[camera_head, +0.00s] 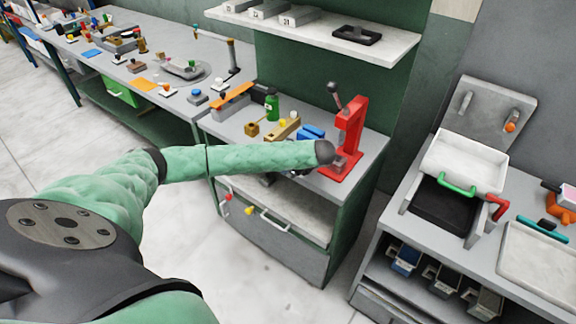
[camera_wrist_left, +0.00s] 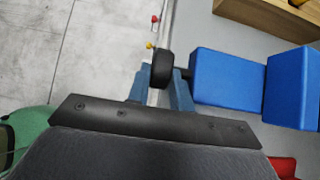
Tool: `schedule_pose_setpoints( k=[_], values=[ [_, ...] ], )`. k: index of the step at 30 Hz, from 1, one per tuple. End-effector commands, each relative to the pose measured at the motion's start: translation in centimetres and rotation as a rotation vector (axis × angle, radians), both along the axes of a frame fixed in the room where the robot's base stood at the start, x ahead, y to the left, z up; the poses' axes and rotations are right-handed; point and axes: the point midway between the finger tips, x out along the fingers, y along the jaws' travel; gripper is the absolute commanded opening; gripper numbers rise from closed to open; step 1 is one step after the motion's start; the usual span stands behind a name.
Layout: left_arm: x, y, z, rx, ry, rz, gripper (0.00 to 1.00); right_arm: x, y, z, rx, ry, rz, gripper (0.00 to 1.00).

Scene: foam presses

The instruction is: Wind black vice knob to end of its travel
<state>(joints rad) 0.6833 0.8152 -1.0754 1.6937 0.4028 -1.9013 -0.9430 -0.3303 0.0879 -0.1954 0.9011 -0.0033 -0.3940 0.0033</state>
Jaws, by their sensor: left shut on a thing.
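The blue vice (camera_wrist_left: 225,78) fills the right of the left wrist view as two blue blocks with a gap between them. Its black knob (camera_wrist_left: 162,68) sticks out to the left on a short dark shaft. My left gripper (camera_wrist_left: 160,88) is at the knob, its bluish fingers on either side, shut on it. In the head view the blue vice (camera_head: 312,132) shows in part behind my green-sleeved left forearm, which hides the knob and most of the gripper. My right gripper is in neither view.
A red press (camera_head: 350,135) with a lever stands just right of the vice. A shelf (camera_head: 320,32) hangs above. Pale floor lies in front of the cabinet.

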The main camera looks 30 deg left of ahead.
Motion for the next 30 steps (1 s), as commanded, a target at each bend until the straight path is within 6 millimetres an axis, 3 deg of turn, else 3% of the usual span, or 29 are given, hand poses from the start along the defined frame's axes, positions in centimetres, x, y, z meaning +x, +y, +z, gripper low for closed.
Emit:
schedule_pose_setpoints(
  k=[13, 14, 17, 30],
  values=[
    [-0.02, -0.14, -0.13, 0.009, 0.0, -0.001, 0.0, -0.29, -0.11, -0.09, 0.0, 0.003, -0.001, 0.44],
    [-0.02, -0.14, -0.13, 0.009, 0.0, -0.001, 0.24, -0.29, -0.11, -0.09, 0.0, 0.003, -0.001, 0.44],
    [-0.03, -0.13, -0.13, 0.009, 0.0, -0.001, 0.43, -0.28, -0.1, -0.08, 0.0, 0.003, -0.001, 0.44],
    [0.11, 0.07, 0.39, 0.01, -0.001, 0.001, 0.44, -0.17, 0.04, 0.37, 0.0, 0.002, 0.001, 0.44]
  ],
)
